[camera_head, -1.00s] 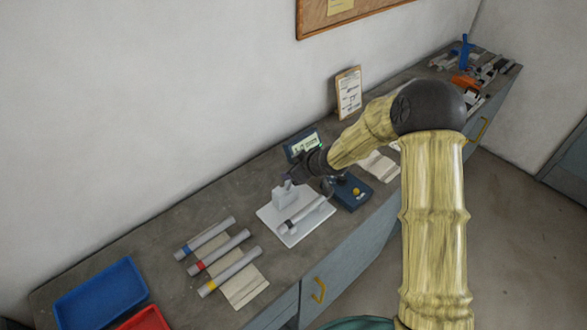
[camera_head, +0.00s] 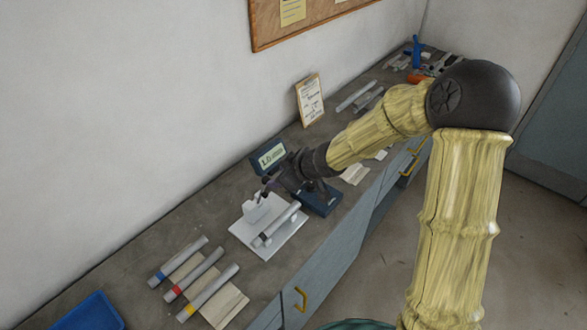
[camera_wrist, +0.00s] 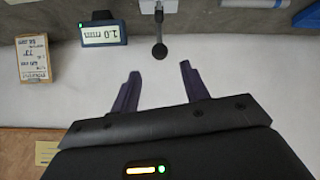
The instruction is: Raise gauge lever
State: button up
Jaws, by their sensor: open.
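The gauge lever (camera_wrist: 159,40) shows in the wrist view as a dark rod with a round knob, joined to a white block (camera_wrist: 150,5) at the top edge. My gripper (camera_wrist: 160,74) is open and empty, and the lever knob appears between and just beyond its two fingertips. In the head view my gripper (camera_head: 267,189) hangs at the white jig plate (camera_head: 287,240) and hides the lever. A grey tube (camera_head: 277,224) lies on the jig. The gauge display (camera_wrist: 103,33) reads about 1.0 mm; it also stands behind my gripper in the head view (camera_head: 268,157).
Several grey tubes with coloured bands (camera_head: 210,292) lie left of the jig. A blue tray (camera_head: 88,314) is at the lower left. A dark blue box (camera_head: 320,200) sits right of the jig. A framed card (camera_head: 310,100) leans at the wall.

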jog(key=p+v, duration=0.2)
jog(key=v, duration=0.4)
jog(key=shift+w, duration=0.1)
